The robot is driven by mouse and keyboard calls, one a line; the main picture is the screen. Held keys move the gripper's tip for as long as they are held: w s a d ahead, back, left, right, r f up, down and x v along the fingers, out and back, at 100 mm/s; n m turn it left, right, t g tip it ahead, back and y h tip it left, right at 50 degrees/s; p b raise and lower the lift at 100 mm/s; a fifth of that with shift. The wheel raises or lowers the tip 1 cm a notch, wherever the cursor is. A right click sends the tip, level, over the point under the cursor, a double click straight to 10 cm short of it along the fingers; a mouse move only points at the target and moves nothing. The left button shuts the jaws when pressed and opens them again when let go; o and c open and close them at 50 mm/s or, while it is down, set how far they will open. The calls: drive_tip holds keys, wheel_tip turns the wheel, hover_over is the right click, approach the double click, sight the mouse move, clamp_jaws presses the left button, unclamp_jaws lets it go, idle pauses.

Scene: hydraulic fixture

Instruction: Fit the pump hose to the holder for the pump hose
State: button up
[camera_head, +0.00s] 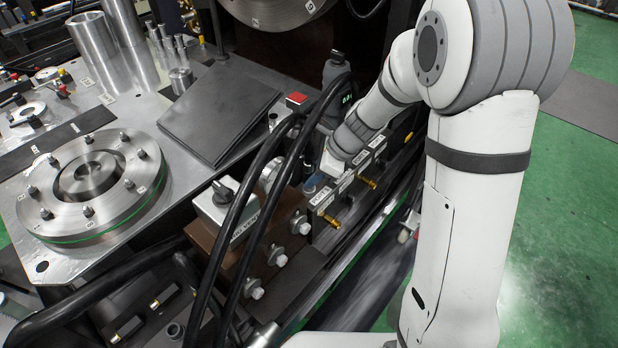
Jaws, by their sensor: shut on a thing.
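My gripper (322,172) is at the end of my white arm, low over the back edge of a dark block with white labels (324,200). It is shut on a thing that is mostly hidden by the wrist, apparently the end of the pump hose. Black hoses (262,165) loop down just to the left of my gripper. The labelled block carries brass fittings (331,219) on its front side and looks like the hose holder. The labels are too small to read surely. I cannot tell whether the held end touches the holder.
A brown valve block with a grey knob box (222,206) and several silver fittings (278,257) stands left of the labelled block. A round bolted flange (92,182) and a dark sloped plate (219,108) lie on the metal table.

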drive_tip(key=shift+c, duration=0.8)
drive_tip(key=shift+r+p, duration=2.5)
drive_tip(key=shift+r, duration=0.1)
